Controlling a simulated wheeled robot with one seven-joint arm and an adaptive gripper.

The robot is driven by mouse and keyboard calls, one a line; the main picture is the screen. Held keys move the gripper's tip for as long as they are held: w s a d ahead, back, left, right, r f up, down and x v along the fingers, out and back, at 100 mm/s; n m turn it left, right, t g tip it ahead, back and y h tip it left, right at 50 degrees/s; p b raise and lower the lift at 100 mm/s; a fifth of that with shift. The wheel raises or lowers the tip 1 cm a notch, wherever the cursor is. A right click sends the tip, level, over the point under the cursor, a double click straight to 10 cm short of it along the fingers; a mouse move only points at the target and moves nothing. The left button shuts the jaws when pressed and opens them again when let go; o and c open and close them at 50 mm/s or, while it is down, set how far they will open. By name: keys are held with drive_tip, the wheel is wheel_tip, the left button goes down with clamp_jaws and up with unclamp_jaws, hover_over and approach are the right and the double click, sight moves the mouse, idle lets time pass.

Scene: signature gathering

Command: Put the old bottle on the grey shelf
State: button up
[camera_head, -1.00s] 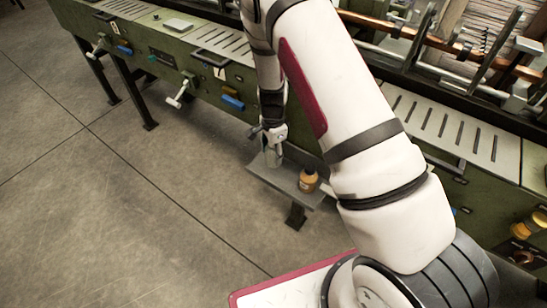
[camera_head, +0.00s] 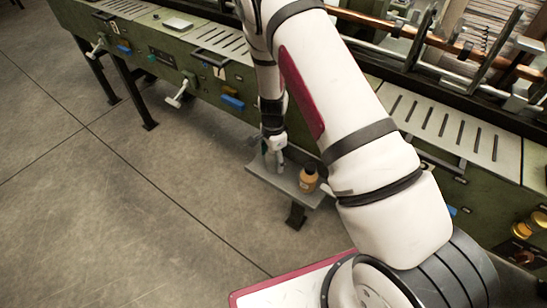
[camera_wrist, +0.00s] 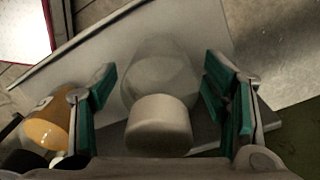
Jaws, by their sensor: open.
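The grey shelf (camera_head: 272,177) is a small plate low on the front of the green machine. A clear, glass-like bottle with a pale cap (camera_wrist: 158,122) stands over the shelf surface (camera_wrist: 95,65) in the wrist view, between my fingers. My gripper (camera_wrist: 160,80) is open, with its green-padded fingers on either side of this bottle and gaps visible to both. In the head view my gripper (camera_head: 272,150) is low over the shelf's left part, and the clear bottle is hard to make out there. An orange-brown bottle with a dark cap (camera_head: 308,180) stands on the shelf's right part.
The orange-brown bottle (camera_wrist: 48,125) is close outside my left finger in the wrist view. The green machine (camera_head: 200,75), with levers and knobs, runs behind the shelf. Open concrete floor (camera_head: 120,220) lies to the left and in front.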

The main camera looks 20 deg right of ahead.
wheel_tip(320, 180, up, 12)
drive_tip(key=shift+r+p, duration=0.1)
drive_tip(key=shift+p, duration=0.2)
drive_tip(key=shift+a+r, duration=0.1)
drive_tip(key=shift+r, duration=0.4)
drive_tip(key=s+a+r+n+t+y, duration=0.1)
drive_tip(key=s+r+n, duration=0.4)
drive_tip(key=r, duration=0.6)
drive_tip(key=s+a+r+n+y, duration=0.1)
drive_tip(key=s+r+n, duration=0.2)
drive_tip(key=s+r, duration=0.65)
drive_tip(key=s+d+r+n+t+h, duration=0.1)
drive_tip(key=s+r+n, duration=0.3)
drive_tip(key=s, duration=0.5)
drive_tip(key=s+d+r+n+t+h, duration=0.1)
drive_tip(key=s+r+n, duration=0.3)
drive_tip(key=s, duration=0.5)
drive_tip(key=shift+d, duration=0.35)
drive_tip(key=shift+r, duration=0.15)
